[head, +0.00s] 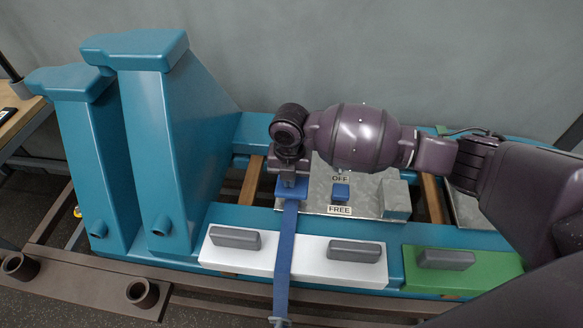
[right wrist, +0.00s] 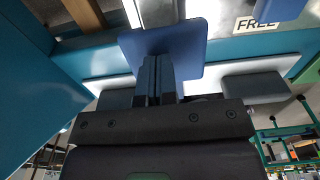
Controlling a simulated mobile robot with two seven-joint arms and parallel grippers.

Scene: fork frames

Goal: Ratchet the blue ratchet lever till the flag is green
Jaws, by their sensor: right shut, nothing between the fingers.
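The blue ratchet lever (head: 285,250) is a long narrow bar. In the head view it runs from the metal panel down across the white plate to the bottom edge. My right gripper (head: 290,182) is over its upper end, and my wrist hides part of the panel there. In the right wrist view the fingers (right wrist: 155,80) are together and empty, in front of a blue plate (right wrist: 190,45); I cannot tell if they touch it. A small blue switch block (head: 341,192) sits between the labels OFF and FREE. I cannot make out a flag for certain. My left gripper is not in view.
A white plate (head: 230,254) with grey blocks and a green plate (head: 490,268) with one grey block lie along the teal frame. Two tall teal supports (head: 190,130) stand at left. A grey block (head: 396,197) stands on the panel, near my right arm.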

